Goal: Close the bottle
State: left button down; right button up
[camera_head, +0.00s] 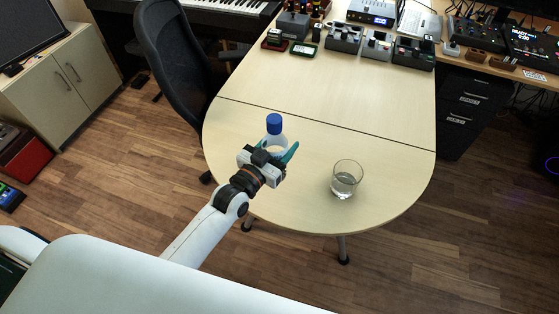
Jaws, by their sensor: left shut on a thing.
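A clear bottle (274,136) with a blue cap (274,120) stands upright on the light wooden table (310,108), near its rounded end. The cap sits at the top of the bottle; I cannot tell how tightly. My left gripper (277,150) reaches in from the lower left and is shut on the bottle below the cap. The wrist hides the lower part of the bottle. My right gripper is not in view.
A glass with some clear liquid (345,180) stands to the right of the bottle, near the table edge. Several small devices (343,38) line the far end of the table. A black chair (180,60) stands at the left. The table's middle is clear.

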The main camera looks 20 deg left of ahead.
aim_at(280, 157)
pick_arm(q)
jog(key=shift+f, duration=0.45)
jog(key=shift+f, duration=0.1)
jog(key=shift+f, duration=1.8)
jog(key=shift+f, duration=0.15)
jog(key=c, duration=0.5)
grip_release()
